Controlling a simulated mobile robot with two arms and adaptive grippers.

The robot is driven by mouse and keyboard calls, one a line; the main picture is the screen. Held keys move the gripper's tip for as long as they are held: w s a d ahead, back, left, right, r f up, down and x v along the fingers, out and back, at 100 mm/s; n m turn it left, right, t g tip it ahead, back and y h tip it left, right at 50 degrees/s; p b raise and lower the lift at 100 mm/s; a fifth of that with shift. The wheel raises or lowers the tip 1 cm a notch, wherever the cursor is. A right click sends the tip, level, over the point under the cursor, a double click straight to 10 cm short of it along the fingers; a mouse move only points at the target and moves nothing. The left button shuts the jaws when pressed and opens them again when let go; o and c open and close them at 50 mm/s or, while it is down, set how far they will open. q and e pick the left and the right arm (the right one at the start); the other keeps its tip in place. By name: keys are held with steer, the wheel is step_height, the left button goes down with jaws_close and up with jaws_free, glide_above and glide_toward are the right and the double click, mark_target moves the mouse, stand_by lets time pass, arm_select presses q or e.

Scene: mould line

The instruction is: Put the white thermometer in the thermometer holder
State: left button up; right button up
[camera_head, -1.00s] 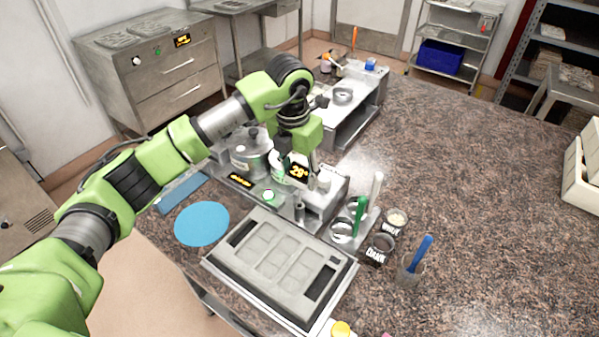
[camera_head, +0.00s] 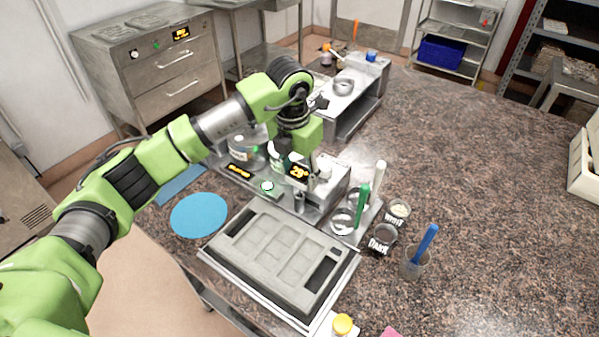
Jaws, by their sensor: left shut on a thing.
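My left gripper (camera_head: 308,156) points down over the grey machine block behind the mould, at the picture's middle. It is shut on the white thermometer, whose small dark display (camera_head: 299,172) shows a yellow 29. The thermometer's body and lower end are mostly hidden by the fingers and the clutter. A small upright grey cylinder (camera_head: 299,201), which may be the thermometer holder, stands just below the display in the picture. I cannot tell whether the thermometer touches it. My right gripper is not in view.
A grey mould (camera_head: 230,252) lies in front, with a blue disc (camera_head: 199,215) to its left. A green spatula (camera_head: 363,206), a white spatula (camera_head: 380,180), small cups (camera_head: 383,238) and a beaker with a blue spatula (camera_head: 426,243) stand to the right.

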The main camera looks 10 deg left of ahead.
arm_select(q)
steer(key=shift+f+b, duration=1.25)
steer(key=shift+f, duration=0.45)
steer(key=o, duration=1.2)
steer(key=o, duration=0.4)
steer(key=shift+r, duration=0.2)
